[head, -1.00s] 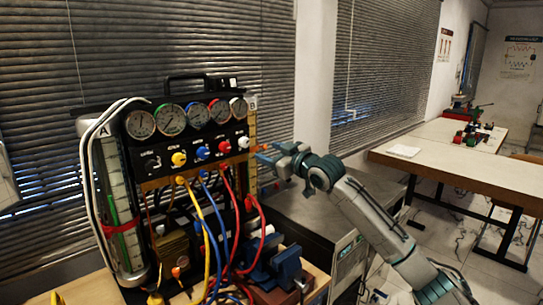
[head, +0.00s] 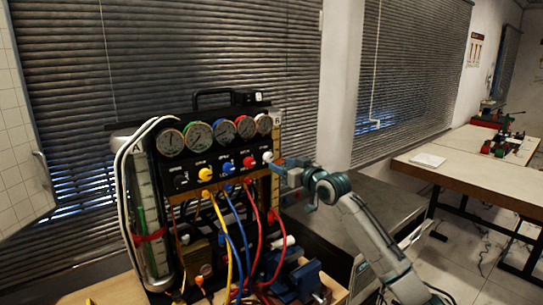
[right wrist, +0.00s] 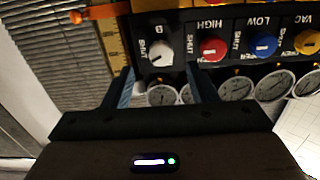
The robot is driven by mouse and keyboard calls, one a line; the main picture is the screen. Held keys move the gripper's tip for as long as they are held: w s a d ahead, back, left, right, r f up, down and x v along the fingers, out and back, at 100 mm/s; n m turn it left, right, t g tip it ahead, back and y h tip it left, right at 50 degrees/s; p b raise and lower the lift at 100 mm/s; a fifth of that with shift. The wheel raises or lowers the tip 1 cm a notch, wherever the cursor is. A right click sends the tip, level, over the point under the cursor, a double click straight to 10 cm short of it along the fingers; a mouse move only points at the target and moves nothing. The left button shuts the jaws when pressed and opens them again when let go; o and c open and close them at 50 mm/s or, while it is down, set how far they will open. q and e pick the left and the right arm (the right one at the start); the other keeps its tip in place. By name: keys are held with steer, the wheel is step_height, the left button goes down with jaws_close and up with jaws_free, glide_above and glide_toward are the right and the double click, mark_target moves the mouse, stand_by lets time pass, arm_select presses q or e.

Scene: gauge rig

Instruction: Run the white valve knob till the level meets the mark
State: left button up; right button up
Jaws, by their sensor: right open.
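The white valve knob (head: 267,157) is at the right end of the knob row on the black gauge panel, below the gauges. In the right wrist view, which is upside down, the white knob (right wrist: 160,53) has a dark pointer line and "SHUT" printed beside it. My right gripper (head: 281,169) is close to the knob from the right. Its fingers (right wrist: 158,70) are open, with the knob ahead between the tips; contact cannot be told. The yellow scale of column B (right wrist: 112,40) shows with an orange marker (right wrist: 103,12); the liquid level cannot be made out.
Red (right wrist: 212,48), blue (right wrist: 264,45) and yellow (right wrist: 308,42) knobs sit beside the white one. Several gauges (head: 198,135) line the panel top. Coloured hoses (head: 237,235) hang below. Tube A (head: 148,215) stands at left, a blue vise (head: 303,279) below right.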

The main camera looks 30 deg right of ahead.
mark_target(270, 159)
steer(key=w, duration=0.1)
steer(key=w+p, duration=0.1)
steer(key=w, duration=0.1)
steer(key=w+p, duration=0.1)
steer(key=w, duration=0.1)
steer(key=shift+w+a+r, duration=0.1)
steer(key=shift+w+a, duration=0.05)
steer(key=shift+a, duration=0.1)
steer(key=shift+w, duration=0.55)
steer(key=c, duration=1)
steer(key=shift+o, duration=0.2)
steer(key=m+p, duration=0.1)
steer(key=m, duration=0.2)
steer(key=shift+m, duration=1.2)
